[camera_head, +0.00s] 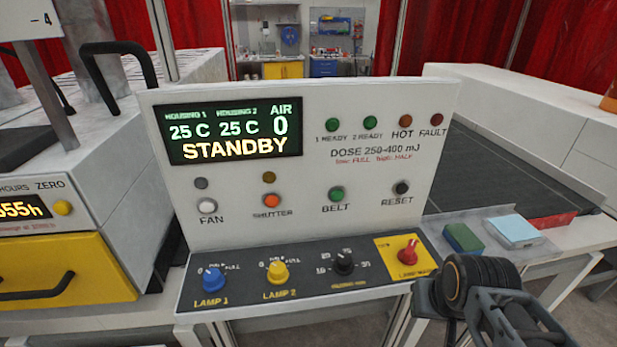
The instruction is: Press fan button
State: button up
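The white FAN button (207,206) is on the left of the upright white control panel (400,240), above its FAN label. A grey unlit lamp (201,183) is just above it. The panel's display (233,130) reads STANDBY, 25 C, 25 C and AIR 0. To the right on the same row are the orange SHUTTER button (271,200), green BELT button (336,194) and black RESET button (401,188). My gripper (432,300) is at the lower right, in front of the panel's right end and well apart from the FAN button. Its fingertips are not clear.
The sloped lower panel carries a blue LAMP 1 knob (214,279), yellow LAMP 2 knob (278,272), black knob (343,263) and red knob (408,252). A green block (463,238) and light-blue block (513,231) lie to the right. Space before the FAN button is clear.

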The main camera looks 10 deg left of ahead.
aim_at(206, 207)
jog(key=u, duration=1.5)
jog(key=k, duration=0.25)
jog(key=u, duration=0.2)
jog(key=i, duration=0.3)
jog(key=z, duration=0.1)
